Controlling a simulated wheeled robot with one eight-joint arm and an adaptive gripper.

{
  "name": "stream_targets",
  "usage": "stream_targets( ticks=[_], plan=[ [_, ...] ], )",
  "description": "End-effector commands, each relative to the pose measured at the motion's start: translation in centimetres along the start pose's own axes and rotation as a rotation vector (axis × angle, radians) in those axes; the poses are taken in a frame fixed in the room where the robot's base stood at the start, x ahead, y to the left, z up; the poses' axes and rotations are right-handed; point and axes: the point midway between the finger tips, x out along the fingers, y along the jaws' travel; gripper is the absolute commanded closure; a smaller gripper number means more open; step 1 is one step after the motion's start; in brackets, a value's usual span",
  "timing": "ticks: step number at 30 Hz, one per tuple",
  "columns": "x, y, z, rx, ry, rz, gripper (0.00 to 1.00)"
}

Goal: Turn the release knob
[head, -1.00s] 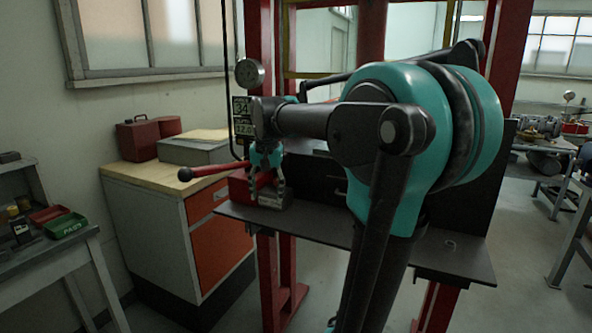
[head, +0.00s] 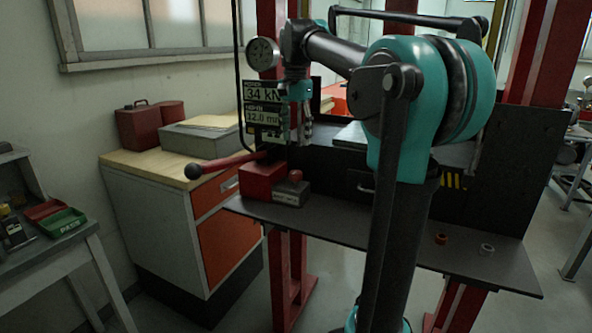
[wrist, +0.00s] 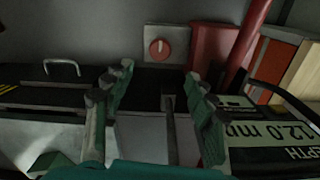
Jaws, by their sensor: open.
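The release knob (wrist: 159,48) is a small round red-orange knob with a pale mark across its face, on a grey block (wrist: 176,38). In the head view the knob (head: 295,176) sits on top of that block, beside the red pump body (head: 262,180). My gripper (head: 299,138) hangs above the block, pointing down, with clear space between it and the knob. In the wrist view my gripper (wrist: 160,80) has its fingers apart and empty, and the knob appears beyond the gap between the fingertips.
The red pump lever (head: 228,163) sticks out left, ending in a dark ball. A display panel (head: 263,105) reading 34 kN and 12.0 mm is close to my gripper. A round gauge (head: 262,52) is above it.

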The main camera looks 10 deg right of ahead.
Motion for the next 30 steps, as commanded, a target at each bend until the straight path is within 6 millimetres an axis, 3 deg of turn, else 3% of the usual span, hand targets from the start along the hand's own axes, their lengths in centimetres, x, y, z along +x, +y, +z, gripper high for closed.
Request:
stream_targets(
  ticks=[9,15,21,30],
  plan=[
    [6.4,0.0,0.0,-0.001,0.000,0.000,0.44],
    [9.5,0.0,0.0,-0.001,0.000,0.000,0.44],
    [11.0,0.0,0.0,-0.001,0.000,0.000,0.44],
    [11.3,0.0,0.0,-0.001,0.000,0.000,0.44]
  ],
)
